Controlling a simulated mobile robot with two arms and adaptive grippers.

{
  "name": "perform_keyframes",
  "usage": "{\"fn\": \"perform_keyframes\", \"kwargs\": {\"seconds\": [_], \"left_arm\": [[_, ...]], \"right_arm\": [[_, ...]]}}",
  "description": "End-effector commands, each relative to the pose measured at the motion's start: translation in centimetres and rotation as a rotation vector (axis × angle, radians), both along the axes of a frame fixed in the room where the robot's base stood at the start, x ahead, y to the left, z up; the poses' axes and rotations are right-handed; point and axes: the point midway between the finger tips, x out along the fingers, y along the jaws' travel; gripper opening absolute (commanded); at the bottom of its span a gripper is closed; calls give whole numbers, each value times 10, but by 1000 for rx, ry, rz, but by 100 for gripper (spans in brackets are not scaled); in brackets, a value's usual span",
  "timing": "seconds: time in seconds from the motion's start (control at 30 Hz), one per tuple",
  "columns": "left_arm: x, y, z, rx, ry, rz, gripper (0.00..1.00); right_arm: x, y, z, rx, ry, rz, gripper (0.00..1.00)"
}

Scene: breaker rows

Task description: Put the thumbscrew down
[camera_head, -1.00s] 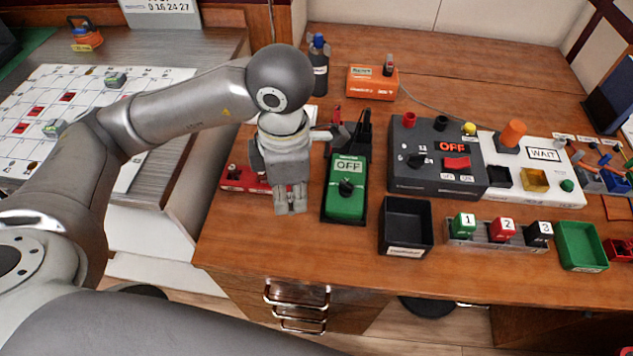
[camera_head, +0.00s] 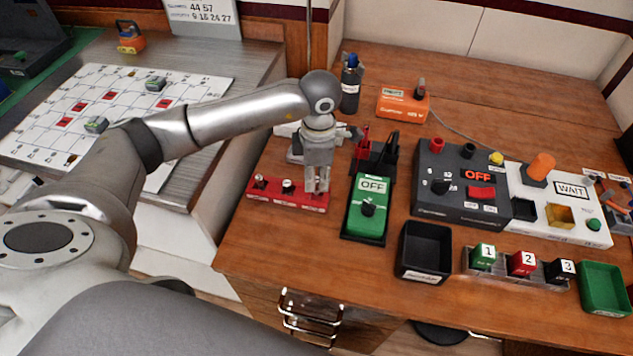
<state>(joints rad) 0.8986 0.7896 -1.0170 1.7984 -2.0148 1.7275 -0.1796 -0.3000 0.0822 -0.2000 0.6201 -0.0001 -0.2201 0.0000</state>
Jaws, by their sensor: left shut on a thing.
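My left gripper (camera_head: 318,188) points down at the right end of a low red block (camera_head: 272,194). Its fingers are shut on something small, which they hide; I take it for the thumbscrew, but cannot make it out. Two small metal knobs stand on the block to the left of the fingers, one at the left end (camera_head: 260,181) and one nearer the middle (camera_head: 287,186). I cannot tell whether the held piece touches the block. My right gripper is not in view.
A green OFF box (camera_head: 367,212) stands close right of the gripper, with a dark stand behind it. A black tray (camera_head: 425,250), control panels (camera_head: 462,205) and numbered blocks (camera_head: 522,262) lie further right. The wooden desk is bare in front of the red block.

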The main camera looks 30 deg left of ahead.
Motion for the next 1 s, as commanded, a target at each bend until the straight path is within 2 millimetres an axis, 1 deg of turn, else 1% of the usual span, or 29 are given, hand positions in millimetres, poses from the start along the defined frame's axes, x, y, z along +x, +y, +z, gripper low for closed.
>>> {"fn": "perform_keyframes", "kwargs": {"seconds": [0.07, 0.2, 0.3, 0.53, 0.67, 0.7, 0.8, 0.83, 1.0], "left_arm": [[3, 2, -5, 1, 3, 0, 0], [2, 2, -24, 0, 5, -1, 0], [3, 2, -34, 1, 3, -1, 0], [3, 2, -36, 0, 0, -1, 0], [3, 2, -41, 1, 1, -1, 0], [3, 2, -38, 1, 1, -1, 25], [3, 2, -38, 1, 1, -1, 38], [3, 2, -38, 1, 1, -1, 41], [3, 2, -38, 1, 1, 0, 41]], "right_arm": [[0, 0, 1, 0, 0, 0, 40], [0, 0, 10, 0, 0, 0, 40], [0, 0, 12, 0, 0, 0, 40], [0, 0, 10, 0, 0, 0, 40], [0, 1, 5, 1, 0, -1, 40], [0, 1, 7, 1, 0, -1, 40], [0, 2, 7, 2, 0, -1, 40], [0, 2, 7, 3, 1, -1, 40], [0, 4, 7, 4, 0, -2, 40]]}}
